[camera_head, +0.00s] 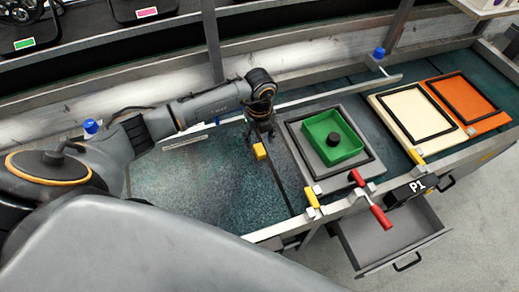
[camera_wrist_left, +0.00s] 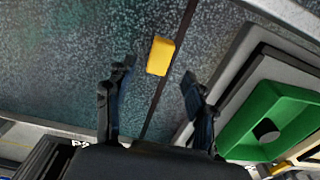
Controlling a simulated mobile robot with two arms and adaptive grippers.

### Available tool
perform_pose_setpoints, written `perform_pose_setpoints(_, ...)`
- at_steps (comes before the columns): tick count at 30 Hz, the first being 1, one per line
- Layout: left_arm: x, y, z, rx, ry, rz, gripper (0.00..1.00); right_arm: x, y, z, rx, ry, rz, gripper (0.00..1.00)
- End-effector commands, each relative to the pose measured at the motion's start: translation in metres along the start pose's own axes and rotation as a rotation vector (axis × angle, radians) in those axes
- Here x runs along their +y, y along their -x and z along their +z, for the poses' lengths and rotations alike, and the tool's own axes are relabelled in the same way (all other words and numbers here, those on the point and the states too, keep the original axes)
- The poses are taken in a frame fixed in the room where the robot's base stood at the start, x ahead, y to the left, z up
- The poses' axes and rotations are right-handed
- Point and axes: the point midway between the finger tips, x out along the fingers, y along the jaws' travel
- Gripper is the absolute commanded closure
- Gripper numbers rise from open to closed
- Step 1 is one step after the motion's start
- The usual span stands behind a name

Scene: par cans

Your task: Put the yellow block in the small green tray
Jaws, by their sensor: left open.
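The yellow block (camera_head: 259,152) is on the dark green worktop, left of the small green tray (camera_head: 347,157). The block also shows in the left wrist view (camera_wrist_left: 160,55), just beyond the fingertips and roughly in line with the gap between them. My left gripper (camera_head: 261,138) is open and empty, pointing down close to the block; I cannot tell the exact height gap. In the wrist view its two fingers (camera_wrist_left: 158,78) stand apart. The green tray is square with raised walls, shows at right in the wrist view (camera_wrist_left: 287,103), and holds a dark round object (camera_head: 333,140). My right gripper is not in view.
The tray sits on a grey framed panel (camera_head: 304,161). Cream (camera_head: 412,113) and orange (camera_head: 466,101) framed panels lie to its right. A red-handled piece (camera_head: 381,216) is at the front edge, above an open drawer (camera_head: 390,235). The worktop left of the block is clear.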

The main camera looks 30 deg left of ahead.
Motion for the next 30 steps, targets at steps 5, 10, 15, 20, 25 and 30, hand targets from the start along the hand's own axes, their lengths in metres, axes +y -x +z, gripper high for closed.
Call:
perform_pose_setpoints(5, 0.001, -0.023, -0.004, 0.004, 0.000, 0.004, 0.45, 0.000, 0.013, -0.001, 0.000, 0.000, 0.000, 0.51)
perform_pose_setpoints(10, 0.001, -0.045, -0.004, 0.002, 0.000, 0.002, 0.45, 0.000, 0.015, -0.001, 0.000, 0.000, 0.000, 0.51)
perform_pose_setpoints(15, 0.001, -0.050, -0.003, 0.000, -0.001, 0.000, 0.45, 0.000, 0.015, -0.001, 0.000, 0.000, 0.000, 0.51)
perform_pose_setpoints(20, 0.001, -0.050, -0.003, 0.001, -0.001, 0.000, 0.53, 0.000, 0.014, -0.001, 0.000, -0.001, 0.000, 0.51)
perform_pose_setpoints(25, 0.001, -0.050, -0.003, 0.001, -0.001, 0.000, 0.88, 0.000, 0.014, -0.001, 0.000, -0.001, 0.000, 0.51)
perform_pose_setpoints(30, 0.001, -0.049, -0.003, 0.001, -0.001, 0.000, 0.99, 0.000, 0.014, -0.001, 0.000, -0.001, 0.000, 0.51)
